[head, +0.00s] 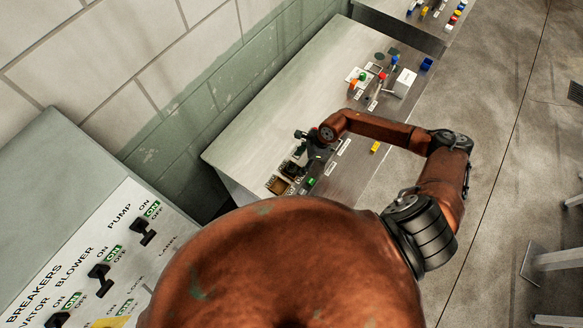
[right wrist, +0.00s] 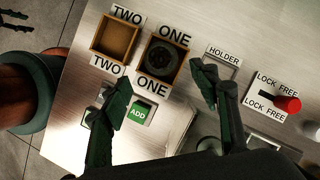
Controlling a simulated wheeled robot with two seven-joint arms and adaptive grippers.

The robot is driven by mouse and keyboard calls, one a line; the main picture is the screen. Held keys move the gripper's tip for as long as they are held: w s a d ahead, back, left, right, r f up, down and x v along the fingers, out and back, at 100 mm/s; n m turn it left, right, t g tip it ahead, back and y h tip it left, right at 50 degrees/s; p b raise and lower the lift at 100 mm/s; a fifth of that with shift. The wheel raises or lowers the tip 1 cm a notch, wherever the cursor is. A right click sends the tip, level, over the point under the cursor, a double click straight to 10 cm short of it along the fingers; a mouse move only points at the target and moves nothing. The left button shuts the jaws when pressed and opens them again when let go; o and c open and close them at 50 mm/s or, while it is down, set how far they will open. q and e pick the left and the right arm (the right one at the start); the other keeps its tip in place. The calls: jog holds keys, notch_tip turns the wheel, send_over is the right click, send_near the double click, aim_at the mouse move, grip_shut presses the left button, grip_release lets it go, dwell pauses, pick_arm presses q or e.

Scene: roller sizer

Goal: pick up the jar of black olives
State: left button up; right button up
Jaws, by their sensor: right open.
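In the right wrist view a dark round thing (right wrist: 161,58), seen from above, sits in a wooden box labelled ONE (right wrist: 181,42). It may be the jar of black olives, but no label or contents show. In the head view a dark shape (head: 289,168) shows at that box, small and partly hidden. My right gripper (right wrist: 163,76) is open, its fingers on either side of the lower part of the ONE box in the picture. I see nothing held between them. In the head view my right gripper (head: 314,146) is over the near end of the bench.
An empty wooden box labelled TWO (right wrist: 116,38) stands left of ONE. A green ADD button (right wrist: 139,112), a HOLDER label (right wrist: 222,55) and a red-knobbed LOCK/FREE lever (right wrist: 288,104) are nearby. A breaker panel (head: 75,240) stands at left in the head view.

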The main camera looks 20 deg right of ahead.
aim_at(295, 165)
jog(key=shift+w+p+x, duration=0.15)
jog(key=shift+p+x, duration=0.15)
jog(key=shift+x, duration=0.85)
jog(key=shift+w+p+x, duration=0.15)
jog(key=shift+p+x, duration=0.1)
jog(key=shift+x, duration=0.85)
jog(key=shift+a+r, duration=0.1)
jog(key=shift+a, duration=0.05)
jog(key=shift+c, duration=0.5)
jog(key=c, duration=1.2)
jog(key=shift+r, duration=0.1)
